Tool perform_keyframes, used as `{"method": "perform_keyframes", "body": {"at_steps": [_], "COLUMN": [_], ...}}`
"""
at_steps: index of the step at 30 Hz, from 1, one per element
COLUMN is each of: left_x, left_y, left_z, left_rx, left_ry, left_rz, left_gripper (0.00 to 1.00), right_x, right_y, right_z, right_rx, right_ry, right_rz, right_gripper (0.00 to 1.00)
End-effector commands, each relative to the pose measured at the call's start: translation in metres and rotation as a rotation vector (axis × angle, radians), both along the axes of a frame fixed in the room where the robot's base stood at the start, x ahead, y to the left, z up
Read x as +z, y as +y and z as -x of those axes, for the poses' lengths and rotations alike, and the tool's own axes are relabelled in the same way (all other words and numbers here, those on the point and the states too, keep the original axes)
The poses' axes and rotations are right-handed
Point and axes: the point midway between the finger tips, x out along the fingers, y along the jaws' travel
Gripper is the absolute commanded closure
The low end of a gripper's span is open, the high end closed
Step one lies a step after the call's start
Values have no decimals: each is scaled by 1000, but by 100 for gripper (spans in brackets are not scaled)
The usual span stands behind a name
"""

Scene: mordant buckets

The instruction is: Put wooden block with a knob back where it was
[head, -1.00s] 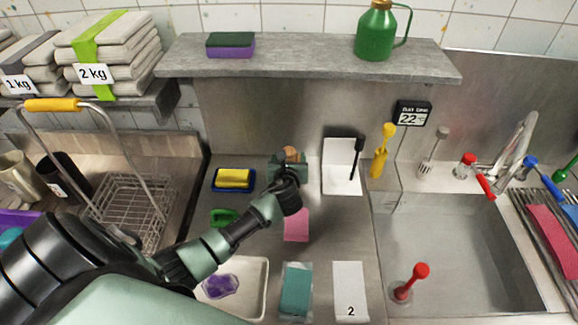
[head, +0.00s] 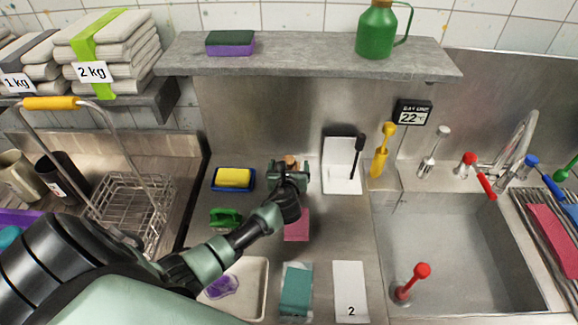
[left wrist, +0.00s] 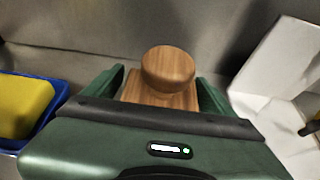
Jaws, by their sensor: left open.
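The wooden block with a knob (left wrist: 168,70) stands upright on the steel counter near the back panel, knob up. In the head view only its top (head: 291,160) shows behind my left gripper (head: 289,172). In the left wrist view my left gripper (left wrist: 163,88) is open, with one finger on each side of the block. Whether the fingers touch the block cannot be told. The block's lower part is hidden by the gripper body. My right gripper is not in view.
A yellow sponge in a blue tray (head: 219,186) is left of the block. A white dish with a black brush (head: 341,184) is right of it. A pink cloth (head: 297,226) lies in front, partly under my arm. A grey shelf (head: 310,63) hangs above.

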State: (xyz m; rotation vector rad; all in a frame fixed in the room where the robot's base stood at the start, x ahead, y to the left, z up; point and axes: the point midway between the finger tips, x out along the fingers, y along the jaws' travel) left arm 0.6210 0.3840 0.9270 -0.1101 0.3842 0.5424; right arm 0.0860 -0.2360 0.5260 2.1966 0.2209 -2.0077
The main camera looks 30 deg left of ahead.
Motion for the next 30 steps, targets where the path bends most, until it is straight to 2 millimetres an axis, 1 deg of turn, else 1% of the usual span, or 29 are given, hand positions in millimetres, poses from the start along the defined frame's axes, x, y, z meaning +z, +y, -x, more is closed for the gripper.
{"method": "perform_keyframes", "body": {"at_steps": [4, 5, 8, 18, 21, 25, 30], "left_x": [6, 4, 8, 32, 39, 45, 49], "left_y": [0, -1, -7, -39, -47, -54, -58], "left_z": [0, 2, 11, 64, 77, 88, 95], "left_rx": [0, 0, -1, -2, -1, -1, 1], "left_ry": [-1, 0, 0, 1, 0, -1, 1], "left_rz": [0, 0, 0, 0, 0, 0, -1], "left_gripper": [15, 15, 15, 15, 15, 15, 15], "right_x": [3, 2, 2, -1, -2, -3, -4], "right_y": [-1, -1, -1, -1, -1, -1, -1], "right_z": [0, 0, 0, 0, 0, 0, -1], "right_rx": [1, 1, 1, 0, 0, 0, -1], "right_ry": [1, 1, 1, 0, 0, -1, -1], "right_rz": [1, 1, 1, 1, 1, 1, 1], "right_gripper": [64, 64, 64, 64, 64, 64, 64]}}
